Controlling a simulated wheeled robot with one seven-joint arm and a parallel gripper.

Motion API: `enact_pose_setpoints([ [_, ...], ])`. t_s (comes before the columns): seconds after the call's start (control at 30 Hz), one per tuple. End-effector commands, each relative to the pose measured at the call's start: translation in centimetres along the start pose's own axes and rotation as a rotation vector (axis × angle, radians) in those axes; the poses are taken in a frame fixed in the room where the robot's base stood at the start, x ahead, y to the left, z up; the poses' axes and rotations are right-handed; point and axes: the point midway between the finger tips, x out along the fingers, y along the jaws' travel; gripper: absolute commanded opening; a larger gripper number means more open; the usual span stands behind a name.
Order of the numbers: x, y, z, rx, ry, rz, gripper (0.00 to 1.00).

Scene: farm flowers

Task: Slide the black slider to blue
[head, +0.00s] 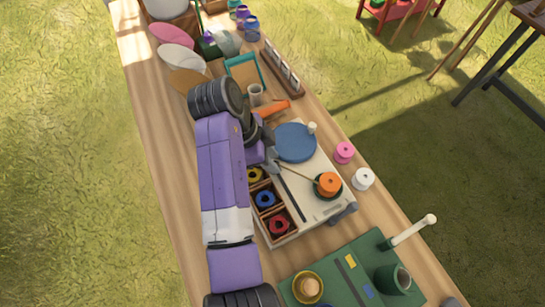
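A green board (325,262) lies at the near end of the table. It has a long dark slot (349,280), a yellow patch (351,261) and a blue patch (369,290). I cannot clearly make out a black slider on it; the slot is small and dark. My gripper (272,163) is above the white board (317,208), beside the wooden spool tray, up and left of the green board. My purple arm hides most of it, and its finger opening is too small to read.
The white board carries a blue disc (295,142) and an orange spool (329,184). The tray (263,184) holds yellow, blue and red spools. A dark green cup (393,279), a yellow-rimmed pot (307,287) and a white-tipped handle (413,231) stand at the green board.

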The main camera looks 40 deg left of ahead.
Motion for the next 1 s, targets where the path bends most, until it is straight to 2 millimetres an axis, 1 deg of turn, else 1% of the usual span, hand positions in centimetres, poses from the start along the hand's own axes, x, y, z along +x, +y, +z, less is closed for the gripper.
enact_pose_setpoints([
  [0.1, 0.57, 0.02, 0.01, -0.001, 0.000, 0.000, 0.29],
  [0.33, 0.68, 0.00, 0.02, -0.001, 0.000, -0.001, 0.29],
  [0.37, 0.67, 0.00, 0.02, -0.001, 0.000, -0.001, 0.27],
  [0.4, 0.67, 0.00, 0.02, -0.001, 0.000, -0.001, 0.19],
  [0.47, 0.66, 0.00, 0.02, -0.001, 0.000, -0.001, 0.07],
  [0.5, 0.65, 0.00, 0.02, -0.001, 0.000, -0.001, 0.00],
  [1.0, 0.59, -0.02, 0.01, -0.001, 0.000, -0.002, 0.00],
])
